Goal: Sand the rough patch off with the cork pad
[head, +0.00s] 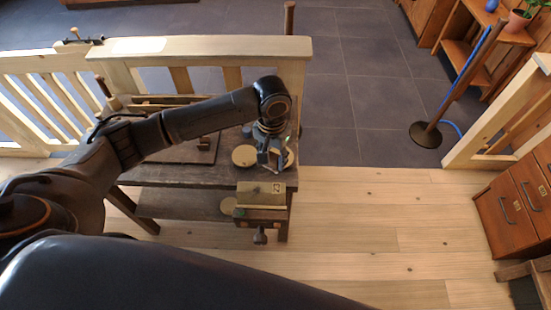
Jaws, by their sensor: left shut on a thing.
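My left gripper (272,158) reaches down over the right end of a dark workbench (165,178). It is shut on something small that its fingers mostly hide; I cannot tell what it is. A round pale wooden disc (244,156) lies on the bench just left of the gripper. A second pale round piece (290,158) shows partly behind the gripper's right side; I cannot tell whether it touches the fingers. I cannot make out the rough patch or surely tell the cork pad. My right gripper is not in view.
A vise (262,196) with pale jaws sits at the bench's front right. A wooden railing (200,48) runs behind the bench. A drawer cabinet (515,200) stands at right. The plank floor (370,230) between is clear.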

